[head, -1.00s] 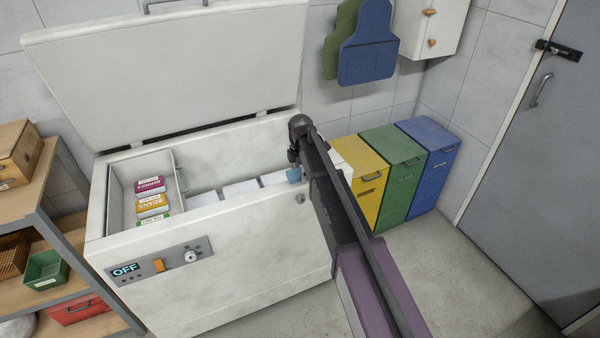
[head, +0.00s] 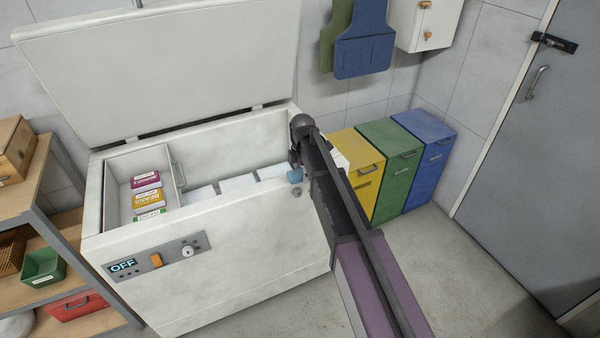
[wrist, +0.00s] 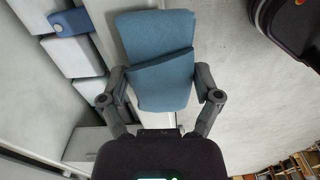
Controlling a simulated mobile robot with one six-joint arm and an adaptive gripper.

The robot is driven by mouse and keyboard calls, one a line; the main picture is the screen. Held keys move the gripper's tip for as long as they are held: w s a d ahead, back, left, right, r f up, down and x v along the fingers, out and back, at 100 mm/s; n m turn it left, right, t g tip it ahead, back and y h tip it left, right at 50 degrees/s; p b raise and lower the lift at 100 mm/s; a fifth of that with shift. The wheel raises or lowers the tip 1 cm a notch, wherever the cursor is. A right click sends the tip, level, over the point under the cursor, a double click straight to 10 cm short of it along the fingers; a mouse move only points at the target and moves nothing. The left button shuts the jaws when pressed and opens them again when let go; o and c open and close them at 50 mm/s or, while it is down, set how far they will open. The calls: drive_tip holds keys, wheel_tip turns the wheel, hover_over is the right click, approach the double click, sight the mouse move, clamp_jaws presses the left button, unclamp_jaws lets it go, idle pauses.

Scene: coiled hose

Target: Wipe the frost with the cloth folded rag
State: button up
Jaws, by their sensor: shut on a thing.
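My gripper (wrist: 163,84) is shut on a blue folded cloth (wrist: 160,45), with one finger at each side of it. In the head view a small blue part of the cloth (head: 295,176) shows below my gripper (head: 296,160), at the right end of the open chest freezer's front rim. My arm hides the freezer's right end. The freezer (head: 230,245) has its lid (head: 165,75) up, and its panel reads OFF. The inner walls look pale and mottled; I cannot pick out a distinct frost patch. In the wrist view the cloth is over or near the pale rim; contact is unclear.
A basket (head: 112,195) with several labelled packs hangs at the freezer's left end. White blocks (head: 238,183) lie inside. Yellow (head: 357,180), green (head: 388,165) and blue (head: 427,160) bins stand at right. A shelf unit (head: 80,305) stands at left. Floor is clear at front right.

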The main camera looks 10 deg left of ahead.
drive_tip(key=shift+r+p, duration=3.05)
drive_tip(key=shift+r+p, duration=1.5)
